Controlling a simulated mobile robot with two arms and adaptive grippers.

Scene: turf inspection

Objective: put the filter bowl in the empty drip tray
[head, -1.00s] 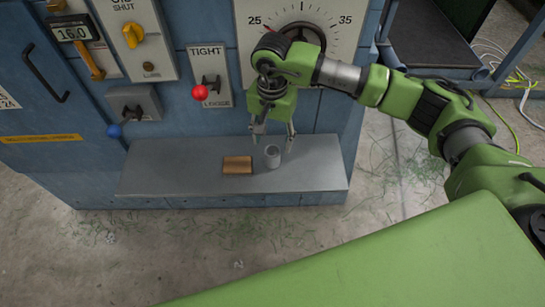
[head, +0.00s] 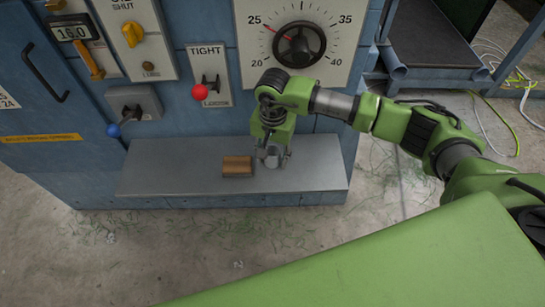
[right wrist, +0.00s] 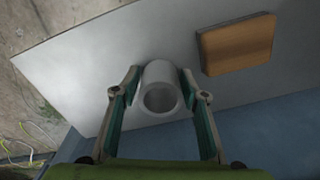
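The filter bowl, seemingly the small grey cup (head: 271,161), stands upright on the grey metal shelf (head: 325,170) of the blue machine. It also shows in the right wrist view (right wrist: 160,90), with its open mouth visible. My right gripper (head: 273,157) is lowered over the cup, with one finger on each side of it. In the right wrist view the fingers (right wrist: 160,72) look open around the cup; I cannot tell whether they touch it. I cannot make out a drip tray in these views. My left gripper is not in view.
A brown block (head: 237,165) lies on the shelf just left of the cup. The shelf's left and right ends are clear.

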